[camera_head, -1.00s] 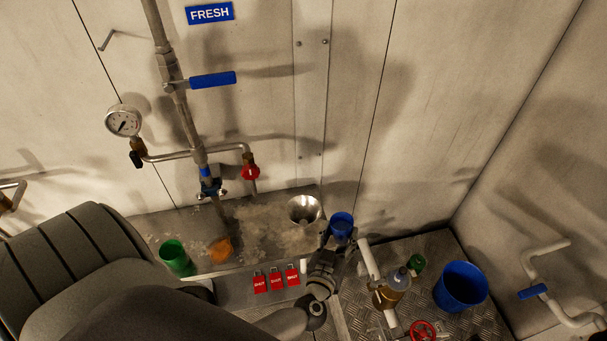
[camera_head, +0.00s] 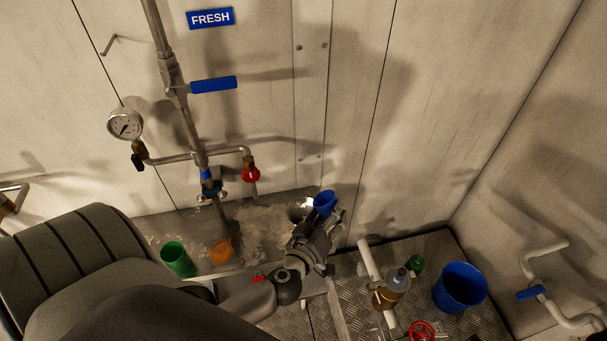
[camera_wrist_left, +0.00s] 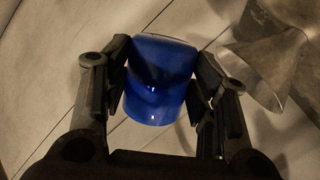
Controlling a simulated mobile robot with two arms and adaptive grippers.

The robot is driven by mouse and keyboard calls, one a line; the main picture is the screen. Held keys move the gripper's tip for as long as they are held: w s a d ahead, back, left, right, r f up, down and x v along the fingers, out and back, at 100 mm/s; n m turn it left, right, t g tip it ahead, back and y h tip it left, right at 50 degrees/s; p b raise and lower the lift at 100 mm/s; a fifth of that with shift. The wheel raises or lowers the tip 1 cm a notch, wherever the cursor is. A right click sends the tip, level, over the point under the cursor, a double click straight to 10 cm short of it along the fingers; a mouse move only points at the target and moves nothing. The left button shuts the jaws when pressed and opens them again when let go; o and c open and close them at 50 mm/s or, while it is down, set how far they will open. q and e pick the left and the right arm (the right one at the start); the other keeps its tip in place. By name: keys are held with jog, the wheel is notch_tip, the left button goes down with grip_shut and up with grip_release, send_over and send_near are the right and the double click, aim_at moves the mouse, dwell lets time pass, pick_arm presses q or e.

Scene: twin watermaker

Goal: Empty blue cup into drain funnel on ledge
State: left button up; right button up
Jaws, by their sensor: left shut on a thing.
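The blue cup (camera_head: 324,201) is held by my left gripper (camera_head: 322,222) above the back ledge (camera_head: 262,228). In the head view the cup looks tilted, its top leaning toward the funnel. The metal drain funnel (camera_head: 297,209) on the ledge is just left of the cup and mostly hidden behind the cup and gripper. In the left wrist view the cup (camera_wrist_left: 160,80) sits between both fingers, and the funnel (camera_wrist_left: 262,65) is close by at the right. I cannot see any liquid being poured. My right gripper is not in view.
A green cup (camera_head: 177,259) and an orange lump (camera_head: 221,250) are on the ledge at left. A red-handled tap (camera_head: 251,172) hangs over the ledge. A blue bucket (camera_head: 461,287) and a brass-coloured valve or pump (camera_head: 389,293) stand at right on the tread plate.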

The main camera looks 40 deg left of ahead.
pick_arm(q)
jog(key=shift+a+b, duration=0.15)
jog(key=shift+b, duration=0.2)
jog(key=shift+f+n+b, duration=0.25)
jog(key=shift+n+b, duration=0.15)
jog(key=shift+b, duration=0.2)
jog(key=shift+a+n+b, duration=0.1)
jog(key=shift+n+b, duration=0.2)
jog(key=shift+b, duration=0.05)
jog(key=shift+r, duration=0.1)
jog(key=shift+s+n+b, duration=0.1)
jog(key=shift+n+b, duration=0.2)
jog(key=shift+b, duration=0.2)
jog(key=shift+f+n+h+b, duration=0.4)
jog(key=shift+n+h+b, duration=0.15)
jog(key=shift+b, duration=0.4)
jog(key=shift+a+r, duration=0.1)
jog(key=shift+r, duration=0.1)
